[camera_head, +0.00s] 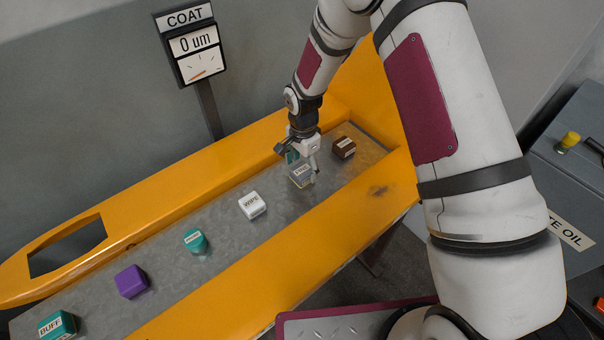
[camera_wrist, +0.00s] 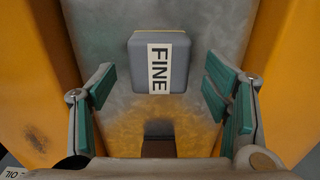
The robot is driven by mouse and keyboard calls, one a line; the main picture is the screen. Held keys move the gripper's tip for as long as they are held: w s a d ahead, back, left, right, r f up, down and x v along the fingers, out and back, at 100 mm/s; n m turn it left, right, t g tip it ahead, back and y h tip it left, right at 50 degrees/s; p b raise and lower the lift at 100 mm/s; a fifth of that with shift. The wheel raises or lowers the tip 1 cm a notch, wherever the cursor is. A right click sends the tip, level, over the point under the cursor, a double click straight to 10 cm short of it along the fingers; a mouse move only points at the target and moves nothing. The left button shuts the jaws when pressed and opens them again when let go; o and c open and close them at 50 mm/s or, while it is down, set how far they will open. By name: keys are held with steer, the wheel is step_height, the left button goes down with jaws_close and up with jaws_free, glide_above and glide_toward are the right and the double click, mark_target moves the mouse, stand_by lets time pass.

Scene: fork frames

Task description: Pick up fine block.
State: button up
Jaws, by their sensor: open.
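The fine block (camera_head: 301,175) is a grey block with a white label, lying on the grey bed of the yellow trough. In the wrist view the fine block (camera_wrist: 159,62) shows its label "FINE" and a thin yellowish far edge. My gripper (camera_head: 303,162) is over the trough, close to the block in the head view. In the wrist view my gripper (camera_wrist: 162,95) is open, with green-padded fingers at left and right. The block appears ahead of and between the fingers, with room on both sides and nothing held.
A brown block (camera_head: 344,147) lies to the right of the fine block. A white "WIPE" block (camera_head: 252,206), a teal piece (camera_head: 195,241), a purple block (camera_head: 131,281) and a teal "BUFF" block (camera_head: 57,326) lie to the left. Yellow walls (camera_head: 262,258) bound the trough.

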mark_target(303, 169)
step_height(303, 169, down, 2)
steer(key=c, duration=1.3)
step_height(303, 169, up, 10)
steer(key=shift+r+b, duration=0.1)
steer(key=shift+b, duration=0.25)
